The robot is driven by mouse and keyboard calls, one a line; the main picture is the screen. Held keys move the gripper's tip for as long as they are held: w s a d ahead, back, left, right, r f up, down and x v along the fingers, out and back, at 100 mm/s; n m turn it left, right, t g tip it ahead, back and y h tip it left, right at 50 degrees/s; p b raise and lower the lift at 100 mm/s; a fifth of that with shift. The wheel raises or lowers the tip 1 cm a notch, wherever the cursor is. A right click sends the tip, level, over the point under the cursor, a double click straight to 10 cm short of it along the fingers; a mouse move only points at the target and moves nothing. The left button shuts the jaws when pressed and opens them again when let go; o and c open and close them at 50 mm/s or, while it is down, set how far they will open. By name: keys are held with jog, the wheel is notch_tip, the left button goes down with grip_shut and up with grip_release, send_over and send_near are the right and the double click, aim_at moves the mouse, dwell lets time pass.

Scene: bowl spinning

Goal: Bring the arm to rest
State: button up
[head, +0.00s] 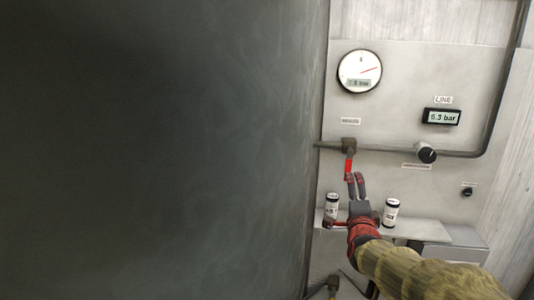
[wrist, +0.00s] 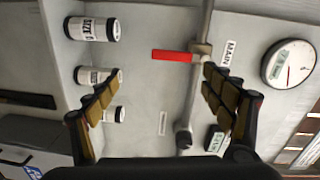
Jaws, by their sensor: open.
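My gripper (head: 355,177) is raised in front of the wall panel, just below the red valve handle (head: 349,166) in the head view. In the wrist view my gripper (wrist: 162,82) is open, with its two fingers wide apart and nothing between the pads. The red handle (wrist: 172,56) shows beyond the fingertips there, attached to the pipe; I cannot tell the exact gap. In the head view my arm reaches in from the lower right.
A grey shelf (head: 430,229) below carries white cans (head: 391,207). A round gauge (head: 360,71), a black knob (head: 426,153) and a line display (head: 441,117) are on the panel (head: 400,100). A large dark surface (head: 160,150) fills the left.

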notch_tip(320, 180, down, 9)
jog(key=s+a+n+g+y, duration=0.2)
jog(key=s+a+n+g, duration=0.1)
jog(key=n, duration=0.2)
jog(key=s+a+f+n+g+y, duration=0.1)
jog(key=s+a+f+n+g, duration=0.1)
jog(key=s+f+n+g, duration=0.3)
jog(key=s+a+f+n+y, duration=0.1)
jog(key=s+a+n, duration=0.15)
jog(key=s, duration=0.45)
jog(key=s+a+r+n+g+p, duration=0.1)
jog(key=s+r+n, duration=0.1)
jog(key=s, duration=0.6)
jog(key=s+a+r+n+g+p, duration=0.1)
jog(key=s+a+r+n, duration=0.1)
jog(key=s, duration=0.6)
jog(key=s+a+r+n+g+p, duration=0.1)
jog(key=s+r+n, duration=0.1)
jog(key=s, duration=0.6)
jog(key=shift+s+a+r+n+y, duration=0.3)
jog(key=shift+s+a+r+n, duration=0.1)
jog(key=shift+n, duration=0.25)
